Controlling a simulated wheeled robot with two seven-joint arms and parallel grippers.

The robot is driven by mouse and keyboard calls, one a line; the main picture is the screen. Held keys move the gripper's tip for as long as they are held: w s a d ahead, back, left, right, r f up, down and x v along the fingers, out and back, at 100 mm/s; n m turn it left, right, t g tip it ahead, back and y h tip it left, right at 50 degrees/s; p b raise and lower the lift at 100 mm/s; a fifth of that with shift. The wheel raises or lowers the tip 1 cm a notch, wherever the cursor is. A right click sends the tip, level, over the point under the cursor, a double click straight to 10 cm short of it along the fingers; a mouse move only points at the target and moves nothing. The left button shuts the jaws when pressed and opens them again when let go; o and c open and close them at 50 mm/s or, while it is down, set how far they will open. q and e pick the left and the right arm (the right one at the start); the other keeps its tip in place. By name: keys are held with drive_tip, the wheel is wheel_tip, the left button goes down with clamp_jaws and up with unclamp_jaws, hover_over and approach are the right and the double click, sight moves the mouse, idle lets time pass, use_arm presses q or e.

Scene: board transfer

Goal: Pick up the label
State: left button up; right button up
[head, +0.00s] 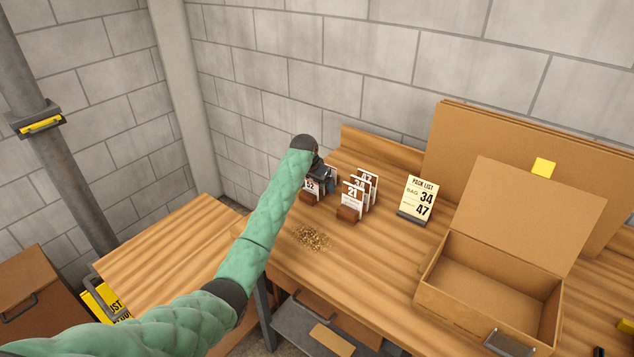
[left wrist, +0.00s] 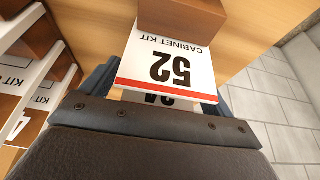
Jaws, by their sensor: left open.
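A white label (left wrist: 165,62) marked 52 CABINET KIT, with a red stripe, stands in a brown block (left wrist: 185,15) in the left wrist view. In the head view this label (head: 311,186) is partly hidden by my left gripper (head: 322,176). My left gripper is open, with its dark blue fingers either side of the 52 label's top edge. Another label shows just behind it, mostly covered, its number hard to read. More labels (head: 353,196) stand in a row to the right in the head view, the front one marked 21. My right gripper is not in view.
A pack list card (head: 421,199) reading 34 and 47 stands right of the labels. An open cardboard box (head: 460,303) is at the right, with flat cardboard (head: 450,140) behind. Small brown grains (head: 311,238) lie on the bench (head: 370,262) in front of the labels.

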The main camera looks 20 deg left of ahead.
use_arm(q)
drive_tip(key=shift+f, duration=0.1)
drive_tip(key=c, duration=1)
drive_tip(key=shift+c, duration=0.2)
